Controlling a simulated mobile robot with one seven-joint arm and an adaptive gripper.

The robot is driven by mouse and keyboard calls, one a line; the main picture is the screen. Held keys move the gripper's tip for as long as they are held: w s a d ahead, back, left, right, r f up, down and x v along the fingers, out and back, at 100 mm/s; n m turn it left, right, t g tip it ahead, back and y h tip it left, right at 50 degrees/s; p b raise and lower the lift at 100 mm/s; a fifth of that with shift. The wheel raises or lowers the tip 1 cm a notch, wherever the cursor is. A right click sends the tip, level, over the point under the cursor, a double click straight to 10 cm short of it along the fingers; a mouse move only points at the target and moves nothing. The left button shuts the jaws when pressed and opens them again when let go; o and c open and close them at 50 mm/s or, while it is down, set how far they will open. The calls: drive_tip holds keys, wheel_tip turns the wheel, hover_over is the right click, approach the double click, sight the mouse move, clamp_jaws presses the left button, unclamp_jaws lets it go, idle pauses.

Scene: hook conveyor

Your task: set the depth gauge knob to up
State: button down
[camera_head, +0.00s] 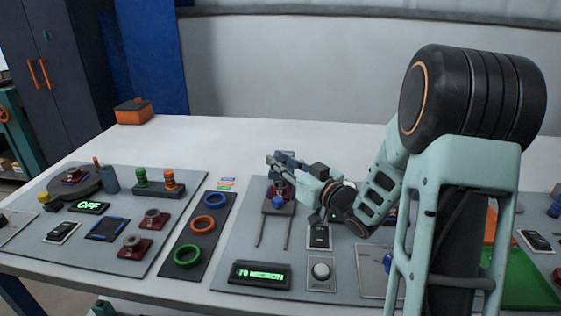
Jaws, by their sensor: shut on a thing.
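My gripper (284,166) is over the back of the middle grey panel, reaching in from the right. It is shut on part of a small dark red fixture (271,193) with a blue round piece (278,201) at its front. The fingers and gripper body partly hide what is held. Two thin dark rods run forward from this fixture on the panel. Nearer the front, a green-lit display (260,275) shows small text, perhaps a micron reading. I cannot tell which part is the depth gauge knob.
A dark strip with blue, orange and green rings (187,256) lies left of the panel. Further left, another panel (60,262) holds several red-based knobs and a display reading OFF (89,207). A black switch (319,237) stands near my wrist. The white table's back is mostly clear.

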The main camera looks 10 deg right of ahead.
drive_tip(key=shift+r+p, duration=0.65)
drive_tip(key=shift+r, duration=0.5)
drive_tip(key=c, duration=1.7)
unclamp_jaws()
drive_tip(key=shift+o, duration=0.2)
drive_tip(key=v, duration=1.2)
